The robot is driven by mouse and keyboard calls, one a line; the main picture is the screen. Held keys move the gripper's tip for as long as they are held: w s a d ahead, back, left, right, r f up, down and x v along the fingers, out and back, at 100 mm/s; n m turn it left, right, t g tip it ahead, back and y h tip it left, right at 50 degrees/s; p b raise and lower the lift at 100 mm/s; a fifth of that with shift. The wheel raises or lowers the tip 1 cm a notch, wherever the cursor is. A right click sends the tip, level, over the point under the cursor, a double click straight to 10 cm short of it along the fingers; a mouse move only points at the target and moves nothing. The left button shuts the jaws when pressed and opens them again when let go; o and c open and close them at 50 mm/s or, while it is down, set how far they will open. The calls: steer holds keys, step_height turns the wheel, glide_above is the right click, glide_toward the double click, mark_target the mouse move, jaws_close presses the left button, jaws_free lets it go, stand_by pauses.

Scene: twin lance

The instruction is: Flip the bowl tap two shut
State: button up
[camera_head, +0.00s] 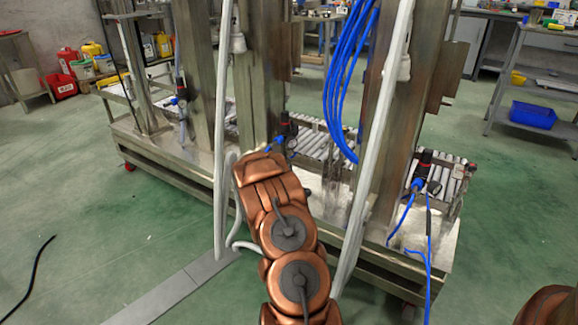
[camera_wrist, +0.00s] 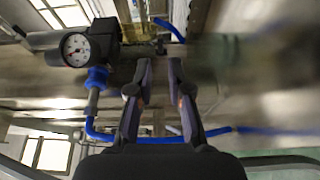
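My gripper (camera_wrist: 160,64) shows in the wrist view with its two dark fingers apart and a gap between the tips. A metal pipe with a small dark fitting (camera_wrist: 160,46) lies just beyond the tips; I cannot tell whether this is the bowl tap or which way its handle points. Left of it is a black regulator with a round white gauge (camera_wrist: 75,49) and a blue fitting (camera_wrist: 97,78) below. In the head view my copper arm reaches toward the middle regulator (camera_head: 284,129); the gripper itself is hidden behind the arm.
A metal stand (camera_head: 175,151) with upright columns carries another regulator at left (camera_head: 182,94) and one at right (camera_head: 422,163). White hoses (camera_head: 223,130) and coiled blue hoses (camera_head: 346,75) hang close to my arm.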

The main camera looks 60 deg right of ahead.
mark_target(290, 160)
steer(key=b+x, duration=0.2)
steer(key=x, duration=0.4)
steer(key=shift+w+d, duration=0.1)
steer(key=shift+w, duration=0.05)
jaws_close()
stand_by(0.3)
